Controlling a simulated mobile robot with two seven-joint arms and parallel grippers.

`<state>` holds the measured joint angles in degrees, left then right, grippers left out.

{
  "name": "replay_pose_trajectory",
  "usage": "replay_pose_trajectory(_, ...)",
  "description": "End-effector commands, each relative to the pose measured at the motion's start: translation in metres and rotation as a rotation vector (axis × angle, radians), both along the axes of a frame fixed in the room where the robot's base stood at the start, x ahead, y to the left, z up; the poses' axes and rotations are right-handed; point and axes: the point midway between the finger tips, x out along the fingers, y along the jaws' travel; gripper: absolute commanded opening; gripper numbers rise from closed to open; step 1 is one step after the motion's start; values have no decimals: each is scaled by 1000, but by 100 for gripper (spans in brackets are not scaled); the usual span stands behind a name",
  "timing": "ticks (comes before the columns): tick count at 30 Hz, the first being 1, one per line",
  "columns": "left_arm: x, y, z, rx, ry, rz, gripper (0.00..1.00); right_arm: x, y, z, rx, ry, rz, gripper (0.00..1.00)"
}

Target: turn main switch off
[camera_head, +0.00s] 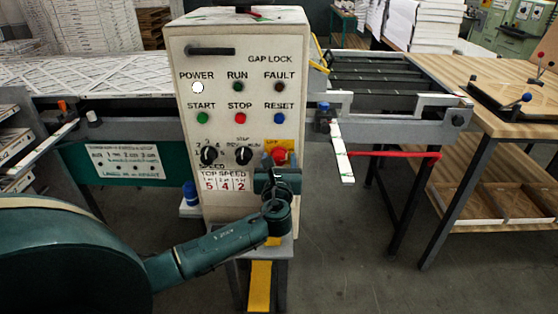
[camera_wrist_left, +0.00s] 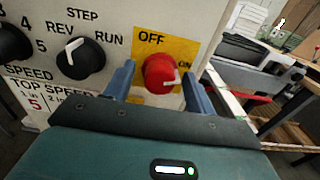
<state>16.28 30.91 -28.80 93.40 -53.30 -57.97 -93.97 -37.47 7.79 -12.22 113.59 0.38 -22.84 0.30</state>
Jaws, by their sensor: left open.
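The control panel (camera_head: 222,138) is a cream box with lamps, buttons and knobs. The main switch is a red rotary knob (camera_wrist_left: 161,73) on a yellow plate (camera_wrist_left: 153,42) marked OFF at upper left and ON at right. Its white mark lies toward the right, on the ON side. In the head view the red knob (camera_head: 279,154) shows just above my left gripper (camera_head: 278,168). In the wrist view my left gripper (camera_wrist_left: 158,84) is open, with one blue finger on each side of the knob. I cannot tell whether the fingers touch it. My right gripper is not in view.
A black STEP/REV/RUN selector (camera_wrist_left: 81,58) sits close left of the switch. A white strip (camera_head: 342,153) and a red bar (camera_head: 395,154) stick out right of the panel. A wooden table (camera_head: 470,80) stands at right.

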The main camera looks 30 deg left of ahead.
Motion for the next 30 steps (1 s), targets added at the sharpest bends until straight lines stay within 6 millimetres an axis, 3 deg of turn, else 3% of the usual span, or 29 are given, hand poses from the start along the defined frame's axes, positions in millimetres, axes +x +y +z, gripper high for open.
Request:
replay_pose_trajectory(8, 1, 0, 0, -1, -1, 0, 55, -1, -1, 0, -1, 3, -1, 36)
replay_pose_trajectory(24, 1, 0, 0, -1, -1, 0, 12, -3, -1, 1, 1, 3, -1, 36)
replay_pose_trajectory(30, 1, 0, -1, -13, -7, 0, 12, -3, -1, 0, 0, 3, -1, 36)
